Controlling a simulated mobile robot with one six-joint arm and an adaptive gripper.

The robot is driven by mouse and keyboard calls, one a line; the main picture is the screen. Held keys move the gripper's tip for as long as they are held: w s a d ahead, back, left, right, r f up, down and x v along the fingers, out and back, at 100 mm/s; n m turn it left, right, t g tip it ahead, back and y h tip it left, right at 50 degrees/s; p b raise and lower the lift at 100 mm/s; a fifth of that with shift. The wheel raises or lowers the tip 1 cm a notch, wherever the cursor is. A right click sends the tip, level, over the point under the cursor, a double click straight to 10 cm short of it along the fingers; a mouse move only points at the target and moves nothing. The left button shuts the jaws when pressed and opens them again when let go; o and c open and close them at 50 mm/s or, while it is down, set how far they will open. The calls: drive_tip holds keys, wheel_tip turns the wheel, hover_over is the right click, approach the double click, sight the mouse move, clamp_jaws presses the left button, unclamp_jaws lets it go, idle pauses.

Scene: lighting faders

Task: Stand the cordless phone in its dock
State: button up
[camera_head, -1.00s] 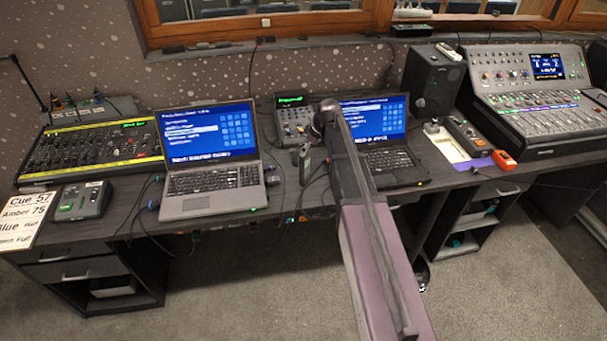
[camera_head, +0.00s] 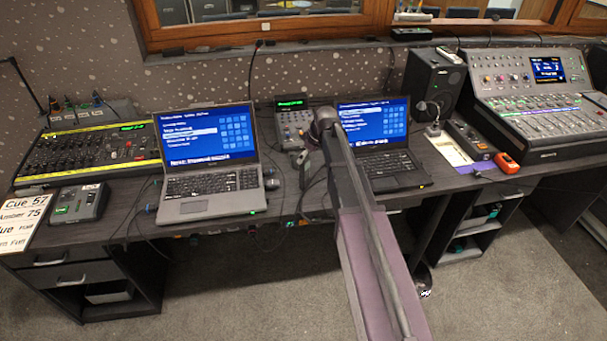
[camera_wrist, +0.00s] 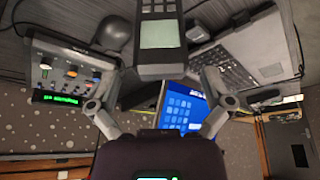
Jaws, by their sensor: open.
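The cordless phone (camera_head: 303,161) is a slim dark handset with a pale screen, on the desk between the two laptops. In the wrist view the phone (camera_wrist: 161,36) is large at the top centre, keypad and grey-green screen facing the camera. My gripper (camera_wrist: 165,76) has its fingers spread, one on each side of the phone's near end. I see no grip on the phone; whether a finger touches it is unclear. In the head view my arm's end hides the fingertips. I cannot pick out the dock with certainty.
Laptops stand left (camera_head: 210,208) and right (camera_head: 400,181) of the phone. A small mixer (camera_head: 295,122) is behind it, and a mouse (camera_head: 272,183) lies beside it. Loose cables run nearby. A speaker (camera_head: 432,84) and an orange device (camera_head: 507,163) are further right.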

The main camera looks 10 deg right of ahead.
sight(304, 172)
drive_tip(key=shift+b+x, duration=1.85)
drive_tip(key=shift+x, duration=0.35)
drive_tip(key=shift+s, duration=0.1)
drive_tip(key=shift+c, duration=0.2)
drive_tip(key=shift+s, duration=0.1)
drive_tip(key=c, duration=1)
